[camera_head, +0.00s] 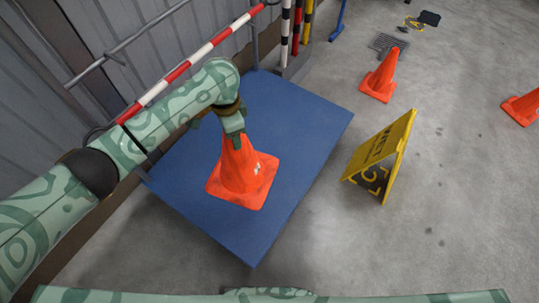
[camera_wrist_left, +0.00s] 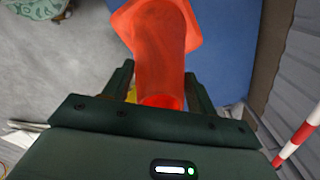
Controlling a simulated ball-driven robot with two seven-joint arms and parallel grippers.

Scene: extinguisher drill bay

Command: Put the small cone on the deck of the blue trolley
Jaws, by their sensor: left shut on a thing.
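The small orange cone (camera_head: 240,172) is upright at the blue trolley's deck (camera_head: 290,115), with its square base over the middle of the blue surface. Whether the base touches the deck or hangs just above it I cannot tell. My left gripper (camera_head: 233,131) is shut on the cone's top from above. In the left wrist view the cone (camera_wrist_left: 160,40) runs between the two fingers of the gripper (camera_wrist_left: 158,90), its base at the far end over the blue deck (camera_wrist_left: 222,50). My right gripper is not in view.
A yellow wet-floor sign (camera_head: 380,158) stands right of the trolley. Two more orange cones stand on the floor, one behind the sign (camera_head: 380,76) and one at the right edge (camera_head: 523,107). A red-white bar (camera_head: 190,62) runs along the wall behind the trolley.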

